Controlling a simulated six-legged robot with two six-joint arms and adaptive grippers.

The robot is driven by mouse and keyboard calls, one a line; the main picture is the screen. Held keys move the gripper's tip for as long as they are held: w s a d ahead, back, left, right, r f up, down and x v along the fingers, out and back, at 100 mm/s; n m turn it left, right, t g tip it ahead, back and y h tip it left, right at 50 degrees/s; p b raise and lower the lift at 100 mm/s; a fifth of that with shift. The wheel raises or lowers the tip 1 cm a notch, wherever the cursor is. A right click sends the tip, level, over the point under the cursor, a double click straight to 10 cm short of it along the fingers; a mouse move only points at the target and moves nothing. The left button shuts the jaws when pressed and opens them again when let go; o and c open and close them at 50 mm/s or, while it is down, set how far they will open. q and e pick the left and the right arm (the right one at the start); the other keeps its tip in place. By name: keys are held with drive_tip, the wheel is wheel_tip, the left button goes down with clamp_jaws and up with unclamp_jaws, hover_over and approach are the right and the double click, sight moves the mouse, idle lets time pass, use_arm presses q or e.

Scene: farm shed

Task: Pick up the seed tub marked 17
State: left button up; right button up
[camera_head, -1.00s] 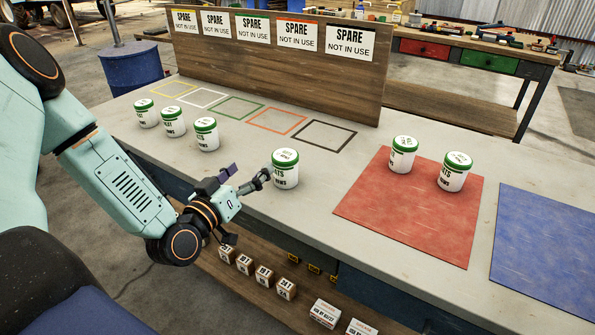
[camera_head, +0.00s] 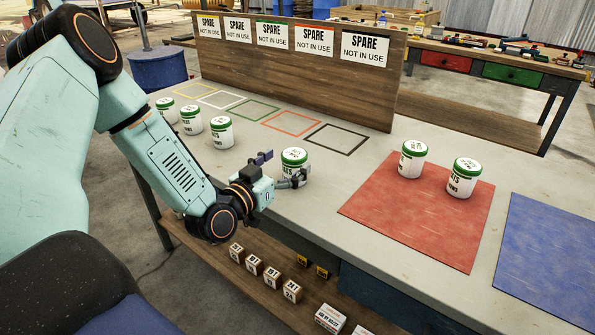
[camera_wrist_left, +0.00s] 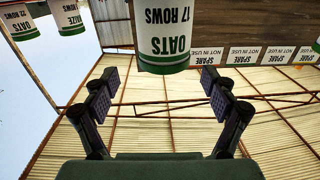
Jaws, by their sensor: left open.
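The seed tub marked 17 (camera_head: 295,158) is white with a green lid and stands upright on the grey bench. In the left wrist view the tub (camera_wrist_left: 164,30) appears upside down and reads "OATS 17 ROWS". My left gripper (camera_head: 279,169) is open at the tub's near left side, and one finger hides part of its lower front. In the wrist view the gripper's fingers (camera_wrist_left: 160,80) are spread wide, with the tub ahead between their lines. I cannot tell whether a finger touches it. My right gripper is not in view.
Several similar tubs (camera_head: 220,133) stand at the left, and two (camera_head: 463,178) stand on the red mat (camera_head: 405,225). A blue mat (camera_head: 550,260) lies at right. A board with SPARE signs (camera_head: 300,80) stands behind coloured outlines. Small boxes (camera_head: 272,277) sit on the lower shelf.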

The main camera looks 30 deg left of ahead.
sight(285, 160)
use_arm(q)
drive_tip(key=shift+w+a+f+b, duration=0.15)
drive_tip(key=shift+w+a+b, duration=0.1)
drive_tip(key=shift+w, duration=0.5)
drive_tip(key=shift+w+a+f+b, duration=0.1)
drive_tip(key=shift+w+a+f, duration=0.1)
drive_tip(key=shift+w, duration=0.55)
drive_tip(key=shift+d+r, duration=0.25)
drive_tip(key=shift+d, duration=0.1)
drive_tip(key=shift+s, duration=0.15)
drive_tip(key=shift+c, duration=0.6)
drive_tip(key=shift+a+f, duration=0.1)
drive_tip(key=shift+a, duration=0.15)
drive_tip(key=c, duration=0.5)
drive_tip(key=shift+d, duration=0.2)
drive_tip(key=c, duration=0.4)
drive_tip(key=shift+a, duration=0.15)
drive_tip(key=c, duration=0.3)
